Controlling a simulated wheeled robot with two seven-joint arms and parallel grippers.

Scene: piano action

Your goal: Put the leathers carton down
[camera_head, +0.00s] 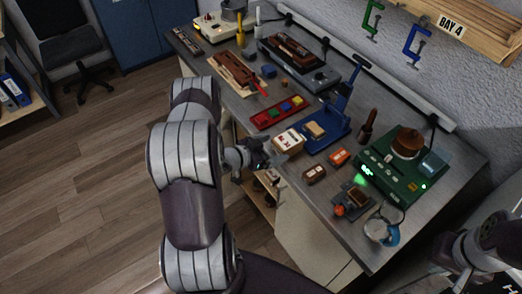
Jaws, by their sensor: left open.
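A small cream carton with a dark and red label (288,141), which looks like the leathers carton, is on the workbench (325,215) near its front edge. My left gripper (268,154) is open just to the left of the carton, at the bench's front edge. Its fingertips are small and partly hidden, so I cannot tell whether they touch the carton. My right gripper (452,252) is at the lower right, partly cut off and dark, and its jaws cannot be made out.
A blue press (335,122) stands right behind the carton, and a red tray of coloured pieces (279,113) lies beyond it. Small brown and orange boxes (315,173) (339,157) and a green scale-like device (400,168) are to the right. A blue-handled mug (381,231) is near the corner.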

